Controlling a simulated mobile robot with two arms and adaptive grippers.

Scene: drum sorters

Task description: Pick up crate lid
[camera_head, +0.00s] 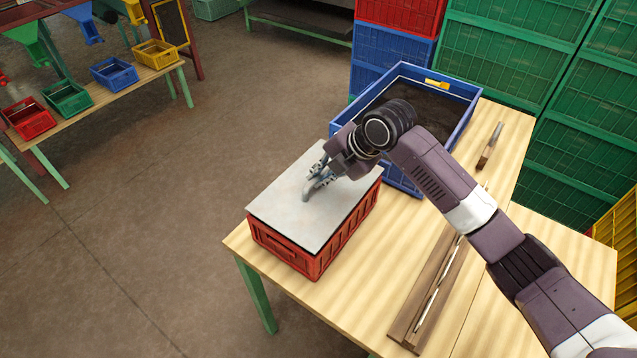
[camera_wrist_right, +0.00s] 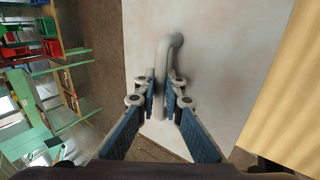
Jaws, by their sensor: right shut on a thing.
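The crate lid (camera_head: 296,215) is a flat pale grey plate with a curved grey handle (camera_head: 310,194) near its middle. It lies on top of a red crate (camera_head: 286,253) on the wooden table. My right gripper (camera_head: 318,182) reaches in from the right above the lid and is shut on the handle. In the right wrist view, the lid (camera_wrist_right: 215,75) fills the middle, and the handle (camera_wrist_right: 170,48) passes between the two blue-padded fingers of the gripper (camera_wrist_right: 162,100). My left gripper is not in view.
A blue crate (camera_head: 452,90) with dark contents stands behind the red crate. A brush-like tool (camera_head: 490,146) and a long wooden piece (camera_head: 428,295) lie on the table (camera_head: 335,288). Stacked green crates (camera_head: 515,55) stand behind. Small coloured bins sit on another table at left.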

